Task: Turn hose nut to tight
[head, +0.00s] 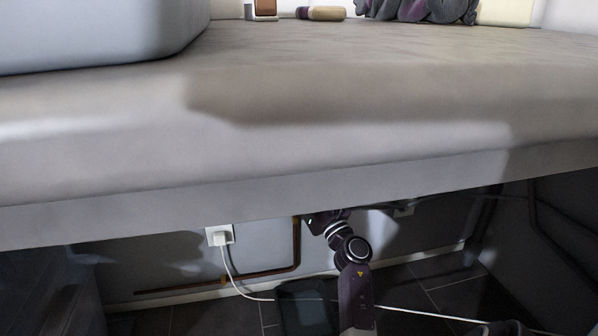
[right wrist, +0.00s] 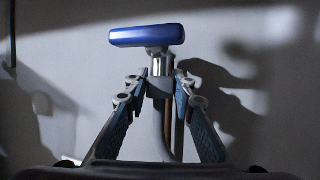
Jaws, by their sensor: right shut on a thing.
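In the right wrist view a blue tap handle (right wrist: 147,36) sits on top of a short metal valve stem (right wrist: 163,65). Just below the stem is a grey hose nut (right wrist: 159,88), with a grey hose (right wrist: 152,130) hanging down from it. My right gripper (right wrist: 166,85) is shut on the nut, one finger on each side. In the head view my right arm reaches up under the counter, and the counter's front edge hides the gripper's tip and the nut. My left gripper is in neither view.
The thick counter (head: 330,150) overhangs my right arm. A wall outlet (head: 219,236) with a white plug and cord is left of the arm, near a copper pipe (head: 297,250). A dark flat object (head: 305,305) lies on the tiled floor. A grey machine (head: 95,30) stands on the counter.

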